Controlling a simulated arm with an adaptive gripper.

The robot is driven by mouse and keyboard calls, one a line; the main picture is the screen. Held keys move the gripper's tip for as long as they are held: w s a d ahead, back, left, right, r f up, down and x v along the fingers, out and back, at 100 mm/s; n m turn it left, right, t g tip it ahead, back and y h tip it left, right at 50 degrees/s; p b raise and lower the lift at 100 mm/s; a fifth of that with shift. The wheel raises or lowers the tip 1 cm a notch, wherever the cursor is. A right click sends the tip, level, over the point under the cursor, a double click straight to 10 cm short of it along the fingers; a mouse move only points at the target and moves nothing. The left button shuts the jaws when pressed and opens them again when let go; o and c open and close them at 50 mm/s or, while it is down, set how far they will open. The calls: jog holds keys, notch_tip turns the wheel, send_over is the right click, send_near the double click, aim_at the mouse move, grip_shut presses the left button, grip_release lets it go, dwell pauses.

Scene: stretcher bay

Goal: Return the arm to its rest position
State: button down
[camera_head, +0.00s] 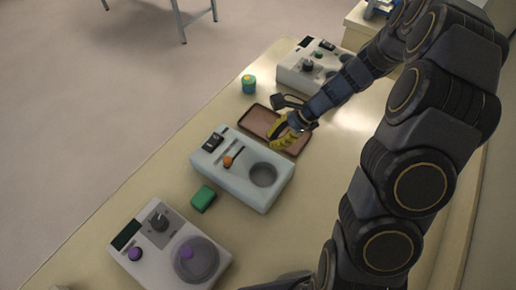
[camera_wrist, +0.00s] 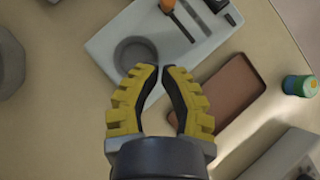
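My gripper (camera_head: 279,141) is above the work table, over the near end of the brown tray and the back of the middle grey device. In the wrist view, its two yellow fingers with black inner faces (camera_wrist: 160,72) curve toward each other. A gap shows between them and nothing is held. The fingers look clear of the surfaces below, though the exact height cannot be told. My arm reaches in from the right side of the head view and hides part of the table there.
The middle device (camera_head: 208,161) has an orange-tipped lever and a round well. Other devices stand front left (camera_head: 158,270) and at the back (camera_head: 291,76). The right tabletop looks bare.

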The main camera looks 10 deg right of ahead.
jog(key=shift+v, duration=0.8)
jog(key=s+a+r+n+g+h, duration=0.25)
jog(key=s+a+r+n, duration=0.25)
jog(key=s+r+n, duration=0.45)
jog(key=s+d+r+n+h, duration=0.1)
jog(key=s+r+n+h, duration=0.1)
jog(key=s+n, duration=0.2)
jog(key=s+d+r+n+h, duration=0.2)
jog(key=s+r+n+h, duration=0.1)
jog(key=s, duration=0.7)
jog(key=shift+r+n, duration=0.2)
jog(key=shift+n, duration=0.55)
jog(key=shift+t+h, duration=0.25)
